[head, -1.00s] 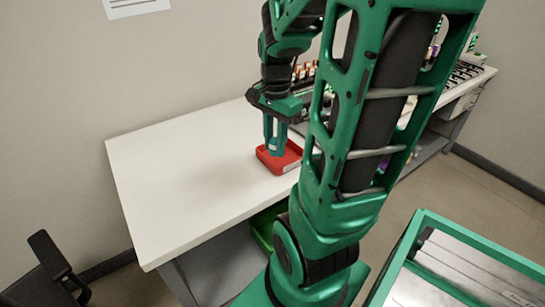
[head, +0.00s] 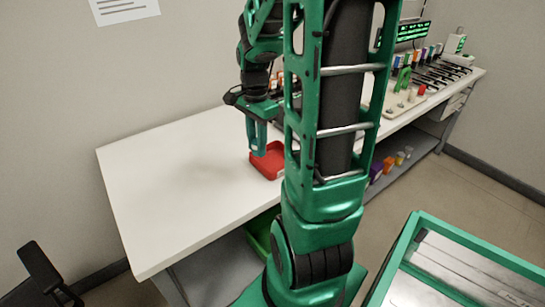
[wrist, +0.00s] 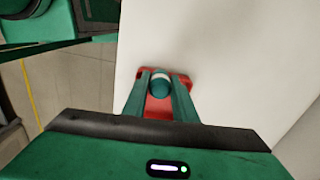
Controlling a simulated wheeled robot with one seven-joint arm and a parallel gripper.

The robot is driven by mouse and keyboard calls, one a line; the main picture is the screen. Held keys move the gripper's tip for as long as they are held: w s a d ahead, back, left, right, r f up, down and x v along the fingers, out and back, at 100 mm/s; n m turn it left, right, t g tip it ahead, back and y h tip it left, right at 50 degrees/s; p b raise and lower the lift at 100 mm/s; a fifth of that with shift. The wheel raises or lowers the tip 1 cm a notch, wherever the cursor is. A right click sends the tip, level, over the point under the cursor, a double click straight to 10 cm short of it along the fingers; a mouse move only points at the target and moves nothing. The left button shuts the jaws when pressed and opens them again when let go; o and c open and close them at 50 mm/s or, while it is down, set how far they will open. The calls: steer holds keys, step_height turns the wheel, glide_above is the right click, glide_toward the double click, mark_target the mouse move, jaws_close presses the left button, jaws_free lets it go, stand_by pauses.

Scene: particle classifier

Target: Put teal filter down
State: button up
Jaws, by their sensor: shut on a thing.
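My gripper (head: 258,151) points down over the left part of a small red tray (head: 272,167) on the white table. In the wrist view my gripper (wrist: 160,92) is shut on the teal filter (wrist: 160,86), a small rounded piece with a teal body and a pale band. The filter is between the two fingertips, in front of the red tray (wrist: 182,79). Its lower part is hidden, and I cannot tell whether it touches the tray. In the head view the filter is hard to tell from the teal fingers.
The white table (head: 170,185) is bare left of the tray. To the right stand a rack with coloured items (head: 405,95) and lab gear. A green bin (head: 262,232) is under the table. A green-framed cart (head: 460,270) stands at the lower right.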

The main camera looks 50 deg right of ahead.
glide_above(274, 163)
step_height(274, 163, down, 5)
steer(key=shift+r, duration=0.1)
steer(key=shift+d+f, duration=0.1)
steer(key=shift+f, duration=1.95)
steer(key=shift+f, duration=0.1)
steer(key=o, duration=1)
steer(key=shift+o, duration=0.2)
